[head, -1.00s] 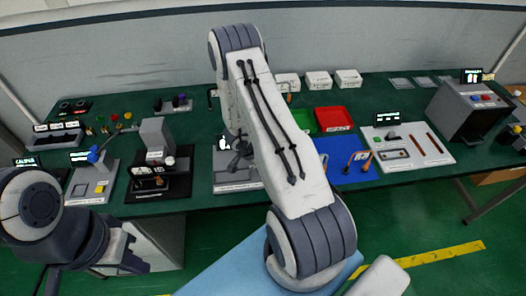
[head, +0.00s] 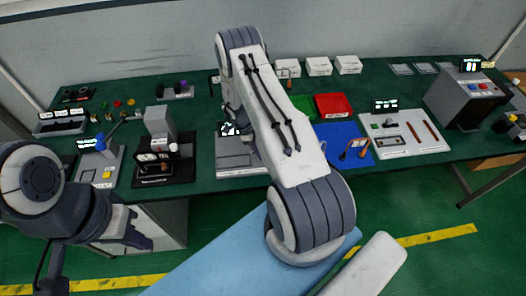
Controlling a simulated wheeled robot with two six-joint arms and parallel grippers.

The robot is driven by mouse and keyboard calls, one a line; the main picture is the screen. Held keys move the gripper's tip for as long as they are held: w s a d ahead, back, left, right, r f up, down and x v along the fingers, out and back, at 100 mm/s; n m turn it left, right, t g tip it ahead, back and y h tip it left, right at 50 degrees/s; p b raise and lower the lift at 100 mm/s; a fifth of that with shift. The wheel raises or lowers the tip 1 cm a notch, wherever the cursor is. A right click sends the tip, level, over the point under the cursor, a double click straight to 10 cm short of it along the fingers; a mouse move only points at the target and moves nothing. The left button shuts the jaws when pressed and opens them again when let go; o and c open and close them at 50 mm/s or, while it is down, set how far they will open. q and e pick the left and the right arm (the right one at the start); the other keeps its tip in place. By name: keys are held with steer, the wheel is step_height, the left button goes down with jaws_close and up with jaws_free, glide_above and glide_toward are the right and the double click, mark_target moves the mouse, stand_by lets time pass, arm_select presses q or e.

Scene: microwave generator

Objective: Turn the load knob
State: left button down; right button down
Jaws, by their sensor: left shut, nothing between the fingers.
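I cannot tell which part is the load knob; the labels are too small to read. A grey box device (head: 468,97) at the right of the bench has a lit display and red and blue buttons. A black-based device (head: 160,170) at the left carries a grey block and a small white round knob (head: 173,148). My left gripper (head: 138,242) is at the lower left, in front of the bench, shut and empty, apart from these devices. My right arm crosses the middle of the head view; its forearm hides the right gripper's fingers, near a grey panel (head: 236,160).
A green tray (head: 318,97), a red tray (head: 334,105) and a blue mat (head: 341,130) lie right of my right forearm. A white panel (head: 405,135) lies farther right. Several white boxes (head: 317,66) stand at the back. A device with a blue-topped lever (head: 98,160) stands left.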

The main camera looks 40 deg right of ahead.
steer(key=m+b, duration=0.1)
steer(key=m+y+b, duration=0.1)
steer(key=m, duration=0.1)
steer(key=m+b, duration=0.1)
steer(key=shift+s+f+m+g+y, duration=0.15)
steer(key=shift+s+m+g+y, duration=0.15)
steer(key=shift+g, duration=0.1)
stand_by(0.4)
steer(key=shift+c, duration=2.3)
jaws_free()
steer(key=shift+w, duration=0.1)
steer(key=shift+w+r, duration=0.1)
steer(key=shift+r, duration=0.15)
